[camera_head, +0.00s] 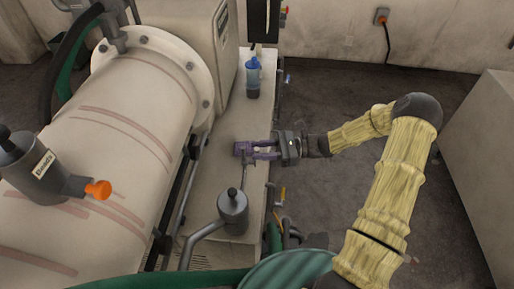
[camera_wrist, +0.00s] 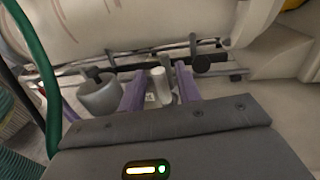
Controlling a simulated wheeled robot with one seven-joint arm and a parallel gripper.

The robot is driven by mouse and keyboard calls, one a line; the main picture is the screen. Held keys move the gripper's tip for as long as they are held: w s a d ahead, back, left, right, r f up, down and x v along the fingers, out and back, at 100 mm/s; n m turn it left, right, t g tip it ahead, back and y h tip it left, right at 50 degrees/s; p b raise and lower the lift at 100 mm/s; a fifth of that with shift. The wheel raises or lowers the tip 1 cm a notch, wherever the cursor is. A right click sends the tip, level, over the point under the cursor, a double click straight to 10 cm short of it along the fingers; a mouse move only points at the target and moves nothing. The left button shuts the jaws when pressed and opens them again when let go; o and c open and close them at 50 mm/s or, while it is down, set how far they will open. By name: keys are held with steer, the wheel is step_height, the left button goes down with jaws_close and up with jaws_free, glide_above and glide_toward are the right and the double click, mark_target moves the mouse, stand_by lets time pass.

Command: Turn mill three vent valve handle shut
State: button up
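My gripper (camera_head: 244,150) reaches in from the right in the head view, low over the pale ledge beside the mill drum. Its two purple fingers are apart. In the wrist view the fingers (camera_wrist: 159,74) stand either side of a short whitish cylinder (camera_wrist: 160,87), with narrow gaps seen at its sides. This may be the vent valve handle; I cannot tell whether a finger touches it. A grey pot with a dark knob (camera_head: 232,210) stands just in front of my gripper; it also shows left of the fingers in the wrist view (camera_wrist: 99,97). No mill number is readable.
The large cream mill drum (camera_head: 128,130) fills the left. A labelled grey fitting (camera_head: 35,172) with an orange knob (camera_head: 98,189) sits on it. A green hose (camera_wrist: 38,65) runs at left in the wrist view.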

steer(key=shift+a, duration=0.7)
jaws_close()
